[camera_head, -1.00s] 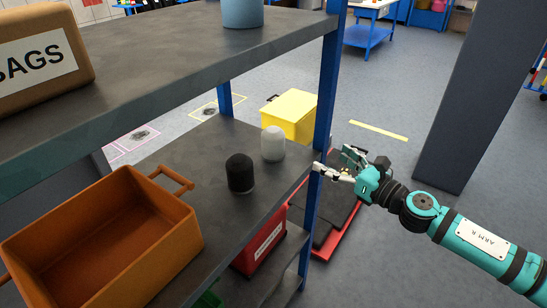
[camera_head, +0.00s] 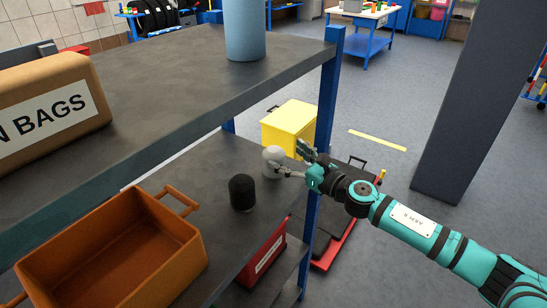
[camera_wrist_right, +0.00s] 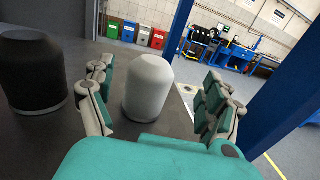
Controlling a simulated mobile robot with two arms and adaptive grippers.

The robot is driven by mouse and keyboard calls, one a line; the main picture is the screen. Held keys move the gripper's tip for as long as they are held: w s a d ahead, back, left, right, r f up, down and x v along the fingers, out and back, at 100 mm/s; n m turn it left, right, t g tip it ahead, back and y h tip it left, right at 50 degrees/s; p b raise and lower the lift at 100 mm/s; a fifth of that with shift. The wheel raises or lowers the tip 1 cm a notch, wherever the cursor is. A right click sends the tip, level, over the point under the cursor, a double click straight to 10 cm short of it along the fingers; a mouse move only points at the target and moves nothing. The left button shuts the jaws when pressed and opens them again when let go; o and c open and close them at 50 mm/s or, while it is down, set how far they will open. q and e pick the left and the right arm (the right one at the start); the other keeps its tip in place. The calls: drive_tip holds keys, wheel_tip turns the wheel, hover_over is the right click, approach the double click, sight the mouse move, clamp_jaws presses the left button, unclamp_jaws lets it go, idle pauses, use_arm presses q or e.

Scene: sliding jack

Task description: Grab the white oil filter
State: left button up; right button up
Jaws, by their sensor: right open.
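The white oil filter (camera_head: 272,158) stands upright on the middle shelf (camera_head: 215,170), near its right edge. In the right wrist view the white filter (camera_wrist_right: 149,88) stands between the spread fingers of my right gripper (camera_wrist_right: 158,100). The right gripper (camera_head: 290,160) is open and reaches in past the blue post at the filter's right side; it partly covers the filter in the head view. I cannot tell whether a finger touches it. A black oil filter (camera_head: 242,192) stands upright just left and in front, and also shows in the right wrist view (camera_wrist_right: 32,72). My left gripper is not in view.
A blue shelf post (camera_head: 327,110) stands close to my right arm. The upper shelf (camera_head: 200,85) hangs above, with a brown box (camera_head: 50,110) and a blue cylinder (camera_head: 245,30). An orange crate (camera_head: 110,250) takes up the shelf's left. A yellow bin (camera_head: 290,125) stands behind.

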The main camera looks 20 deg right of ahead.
sight(273, 148)
drive_tip(key=x, duration=0.2)
drive_tip(key=p+x, duration=0.1)
drive_tip(key=x, duration=0.1)
drive_tip(key=shift+w+a+r, duration=0.1)
drive_tip(key=shift+w+a, duration=0.1)
drive_tip(key=shift+a, duration=0.35)
drive_tip(key=shift+w+a, duration=0.1)
drive_tip(key=shift+w, duration=0.15)
drive_tip(key=shift+c, duration=0.4)
drive_tip(key=c, duration=1.3)
drive_tip(key=shift+c, duration=0.6)
drive_tip(key=shift+p, duration=0.3)
